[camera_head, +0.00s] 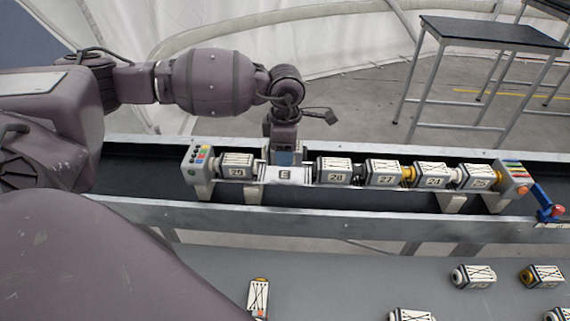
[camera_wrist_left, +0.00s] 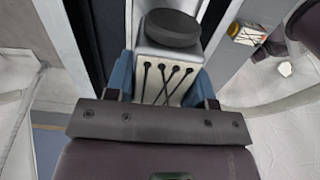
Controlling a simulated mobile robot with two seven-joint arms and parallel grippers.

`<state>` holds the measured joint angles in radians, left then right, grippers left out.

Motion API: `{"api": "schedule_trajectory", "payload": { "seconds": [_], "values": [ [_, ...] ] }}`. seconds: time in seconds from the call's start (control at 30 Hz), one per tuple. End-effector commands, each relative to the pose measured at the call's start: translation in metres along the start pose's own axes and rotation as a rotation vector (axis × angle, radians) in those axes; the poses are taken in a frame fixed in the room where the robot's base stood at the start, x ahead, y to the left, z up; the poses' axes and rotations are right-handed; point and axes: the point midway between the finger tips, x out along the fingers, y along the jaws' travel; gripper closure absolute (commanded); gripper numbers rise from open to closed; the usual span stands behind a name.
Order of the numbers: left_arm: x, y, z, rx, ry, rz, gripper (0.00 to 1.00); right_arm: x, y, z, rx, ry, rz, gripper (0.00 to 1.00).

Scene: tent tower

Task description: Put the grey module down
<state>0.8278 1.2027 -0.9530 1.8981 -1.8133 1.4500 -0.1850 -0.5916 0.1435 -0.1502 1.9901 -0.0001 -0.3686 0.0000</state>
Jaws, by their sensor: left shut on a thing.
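My left gripper (camera_head: 285,158) reaches down into the row on the rack, between module 29 (camera_head: 236,166) and module 28 (camera_head: 334,171). In the left wrist view its blue fingers (camera_wrist_left: 160,88) are shut on the grey module (camera_wrist_left: 166,78), which has a dark grey round cap and a white face with black lines. A white part marked E (camera_head: 285,174) shows just below the fingers in the head view; I cannot tell whether it is the module or a rack label. Whether the module touches the rack is hidden. My right gripper is not in view.
Modules 27 (camera_head: 385,172), 24 (camera_head: 432,175) and 25 (camera_head: 477,177) continue the row toward the coloured end block (camera_head: 514,178). A blue lever with a red knob (camera_head: 547,205) is at the right. Several loose modules lie on the grey front table (camera_head: 350,275). A black-topped table (camera_head: 490,32) stands behind.

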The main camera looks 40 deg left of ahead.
Motion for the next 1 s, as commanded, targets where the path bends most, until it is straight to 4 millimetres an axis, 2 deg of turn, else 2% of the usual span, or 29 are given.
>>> {"api": "schedule_trajectory", "payload": {
  "seconds": [0.2,0.3,0.73,0.77,0.9,1.0],
  "values": [
    [0.035,-0.001,0.0,0.0,0.0,-0.003,0.78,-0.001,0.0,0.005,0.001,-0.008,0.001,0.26],
    [0.045,0.0,0.0,0.001,0.001,-0.001,0.78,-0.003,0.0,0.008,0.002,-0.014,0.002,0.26],
    [0.051,0.0,0.0,0.001,0.0,-0.001,0.78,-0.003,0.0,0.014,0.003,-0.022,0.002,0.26],
    [0.051,-0.001,0.0,0.001,0.001,-0.001,0.48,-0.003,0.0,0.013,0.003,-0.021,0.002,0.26],
    [0.05,-0.001,0.0,0.0,0.001,-0.001,0.27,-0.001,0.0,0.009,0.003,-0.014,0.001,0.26],
    [0.05,-0.001,0.0,0.0,0.001,-0.001,0.26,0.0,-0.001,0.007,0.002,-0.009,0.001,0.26]
  ]
}}
